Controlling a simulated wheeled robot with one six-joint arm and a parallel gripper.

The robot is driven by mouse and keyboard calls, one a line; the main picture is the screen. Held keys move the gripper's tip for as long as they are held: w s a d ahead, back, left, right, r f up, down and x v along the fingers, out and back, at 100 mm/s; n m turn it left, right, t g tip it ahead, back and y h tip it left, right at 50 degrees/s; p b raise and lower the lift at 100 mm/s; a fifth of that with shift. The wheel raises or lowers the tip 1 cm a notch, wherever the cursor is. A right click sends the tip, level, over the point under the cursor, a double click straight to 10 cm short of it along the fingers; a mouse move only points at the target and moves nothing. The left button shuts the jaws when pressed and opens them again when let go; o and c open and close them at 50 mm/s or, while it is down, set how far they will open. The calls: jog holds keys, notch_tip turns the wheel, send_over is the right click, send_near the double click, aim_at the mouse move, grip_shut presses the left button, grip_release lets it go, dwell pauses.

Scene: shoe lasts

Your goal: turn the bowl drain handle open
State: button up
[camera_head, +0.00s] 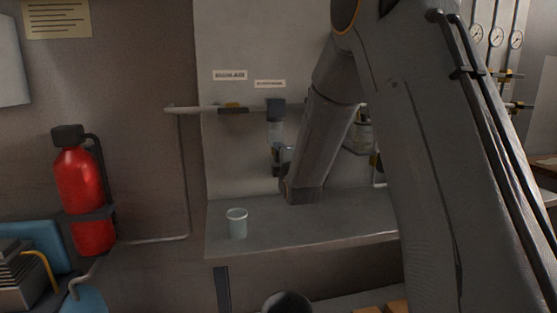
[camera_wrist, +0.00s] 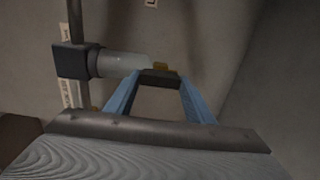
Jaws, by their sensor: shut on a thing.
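The filter bowl (camera_head: 274,131) is a pale clear cylinder hanging under a dark block (camera_head: 276,106) on the wall pipe. In the wrist view the bowl (camera_wrist: 122,65) lies sideways, with the dark block (camera_wrist: 71,61) at its left. The small brass-coloured drain handle (camera_wrist: 161,67) shows at the bowl's free end, just beyond my fingertips. My gripper (camera_wrist: 160,80) has its two blue fingers closed in on the handle; the exact contact is partly hidden by the dark tips. In the head view my gripper (camera_head: 279,157) is just below the bowl, and the handle cannot be made out there.
A clear cup (camera_head: 237,223) stands on the grey shelf (camera_head: 330,228) below and left of my gripper. A red extinguisher (camera_head: 82,190) hangs at the left. My arm covers much of the right side.

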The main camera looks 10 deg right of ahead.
dwell(0.4)
jog(key=o, duration=1.1)
jog(key=shift+c, duration=0.2)
jog(key=shift+s, duration=0.15)
jog(key=s+b, duration=0.1)
jog(key=s, duration=0.6)
jog(key=shift+s, duration=0.3)
jog(key=s+f+m+g, duration=0.9)
jog(key=s+f, duration=0.5)
jog(key=s+f+m+g, duration=0.2)
jog(key=s+m+g, duration=0.2)
jog(key=s, duration=0.7)
jog(key=s+f+m+g, duration=0.2)
jog(key=s+m+g, duration=0.3)
jog(key=s, duration=0.6)
jog(key=shift+s+f+p, duration=0.35)
jog(key=shift+s+p, duration=0.05)
jog(key=shift+p, duration=0.05)
